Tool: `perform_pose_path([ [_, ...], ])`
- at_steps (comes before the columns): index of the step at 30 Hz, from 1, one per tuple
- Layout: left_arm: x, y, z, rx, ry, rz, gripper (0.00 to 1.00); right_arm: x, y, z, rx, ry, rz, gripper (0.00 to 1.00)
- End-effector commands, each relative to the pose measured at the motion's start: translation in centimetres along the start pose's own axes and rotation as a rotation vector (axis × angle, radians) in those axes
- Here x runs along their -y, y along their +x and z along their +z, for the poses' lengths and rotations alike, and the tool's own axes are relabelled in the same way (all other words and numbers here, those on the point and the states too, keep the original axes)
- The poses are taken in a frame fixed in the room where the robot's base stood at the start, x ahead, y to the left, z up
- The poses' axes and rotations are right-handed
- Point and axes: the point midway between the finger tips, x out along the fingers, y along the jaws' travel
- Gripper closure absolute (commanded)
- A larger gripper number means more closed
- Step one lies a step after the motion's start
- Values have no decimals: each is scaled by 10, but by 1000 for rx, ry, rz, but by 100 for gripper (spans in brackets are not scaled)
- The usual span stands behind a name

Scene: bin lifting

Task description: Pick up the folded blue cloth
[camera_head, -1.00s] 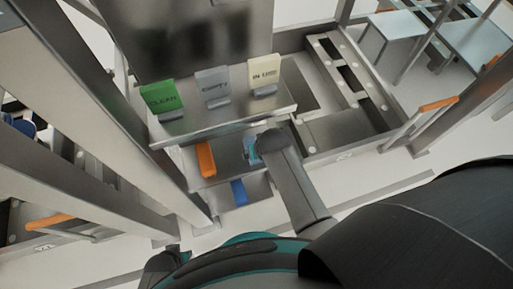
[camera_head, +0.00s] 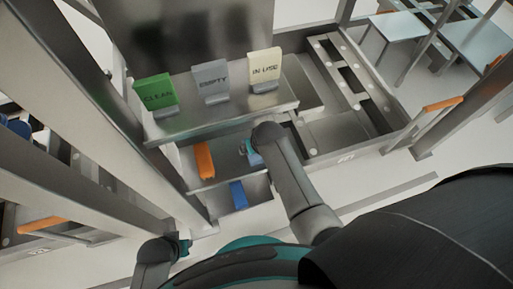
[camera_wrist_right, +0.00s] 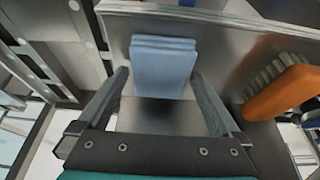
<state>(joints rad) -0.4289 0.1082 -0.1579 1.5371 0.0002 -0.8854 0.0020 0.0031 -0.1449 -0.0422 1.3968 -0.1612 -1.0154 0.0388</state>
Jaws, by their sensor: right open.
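The folded blue cloth (camera_wrist_right: 163,68) is a light blue layered stack lying on a metal shelf, centred in the right wrist view. In the head view a sliver of it (camera_head: 254,158) shows beside my right wrist, which hides most of it. My right gripper (camera_wrist_right: 160,77) is open, with one finger on either side of the cloth's near part and gaps between. The head view shows my right gripper (camera_head: 248,147) only partly. My left gripper (camera_head: 184,246) is at the lower left in the head view, small and dark with teal, its fingers unclear.
An orange-handled brush (camera_wrist_right: 283,92) lies right of the cloth in the wrist view. A darker blue object (camera_head: 238,195) sits on the lower tray. Green (camera_head: 155,95), grey (camera_head: 211,82) and cream (camera_head: 264,68) signs stand on the upper shelf, whose edge (camera_head: 228,121) overhangs.

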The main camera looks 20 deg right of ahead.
Motion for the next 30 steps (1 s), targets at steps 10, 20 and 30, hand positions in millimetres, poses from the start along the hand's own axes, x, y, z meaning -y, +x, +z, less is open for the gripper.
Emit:
perform_pose_path([
  [10,0,-1,0,0,-1,0,61,0,2,1,1,-1,0,0],
  [20,0,-2,-1,-1,-1,0,61,0,5,2,0,-1,0,0],
  [30,0,-2,-1,-1,-1,0,61,0,4,2,0,-1,0,21],
])
